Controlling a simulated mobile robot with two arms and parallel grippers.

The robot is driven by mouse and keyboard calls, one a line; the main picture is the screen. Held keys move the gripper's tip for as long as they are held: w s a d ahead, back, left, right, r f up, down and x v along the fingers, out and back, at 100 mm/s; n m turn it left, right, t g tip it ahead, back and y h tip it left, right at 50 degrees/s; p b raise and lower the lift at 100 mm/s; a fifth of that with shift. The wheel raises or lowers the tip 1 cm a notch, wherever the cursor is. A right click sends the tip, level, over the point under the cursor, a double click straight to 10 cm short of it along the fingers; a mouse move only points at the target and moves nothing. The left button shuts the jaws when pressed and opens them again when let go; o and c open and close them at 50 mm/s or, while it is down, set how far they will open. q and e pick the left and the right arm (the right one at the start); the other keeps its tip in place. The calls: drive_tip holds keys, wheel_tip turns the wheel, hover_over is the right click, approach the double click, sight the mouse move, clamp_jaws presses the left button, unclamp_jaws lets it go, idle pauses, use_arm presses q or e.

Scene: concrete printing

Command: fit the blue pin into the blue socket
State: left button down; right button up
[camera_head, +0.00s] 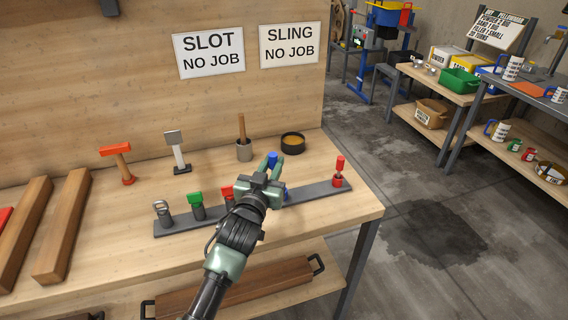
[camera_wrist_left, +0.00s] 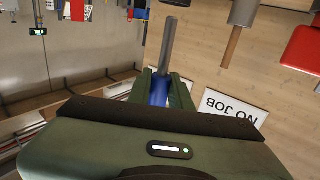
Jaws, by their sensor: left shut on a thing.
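My left gripper (camera_head: 270,170) is over the grey rail (camera_head: 315,191) on the workbench. It is shut on the blue pin (camera_head: 272,158), whose blue top shows above the fingers. In the left wrist view the pin's blue part (camera_wrist_left: 160,88) is between the green fingers, and its grey shaft (camera_wrist_left: 168,45) sticks out beyond them. A blue part on the rail (camera_head: 284,193), likely the blue socket, shows just right of the gripper and is partly hidden by it. I cannot tell whether the pin touches it. My right gripper is not in view.
Wooden beams (camera_head: 62,230) lie at left.

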use_arm(q)
drive_tip(key=shift+h, duration=0.3)
drive_tip(key=w+d+f+b, duration=0.2)
drive_tip(key=f, duration=0.1)
drive_tip(key=shift+w+d, duration=0.15)
drive_tip(key=shift+w, duration=0.1)
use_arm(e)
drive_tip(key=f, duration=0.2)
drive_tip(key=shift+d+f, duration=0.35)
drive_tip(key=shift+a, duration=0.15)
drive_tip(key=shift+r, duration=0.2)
use_arm(q)
drive_tip(key=shift+f, duration=0.2)
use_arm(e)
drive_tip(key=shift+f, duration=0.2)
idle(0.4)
use_arm(q)
drive_tip(key=shift+f+b, duration=0.55)
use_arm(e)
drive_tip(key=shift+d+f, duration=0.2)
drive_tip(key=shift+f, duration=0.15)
use_arm(q)
drive_tip(key=shift+f+b, duration=1.05)
drive_tip(key=shift+f, duration=0.4)
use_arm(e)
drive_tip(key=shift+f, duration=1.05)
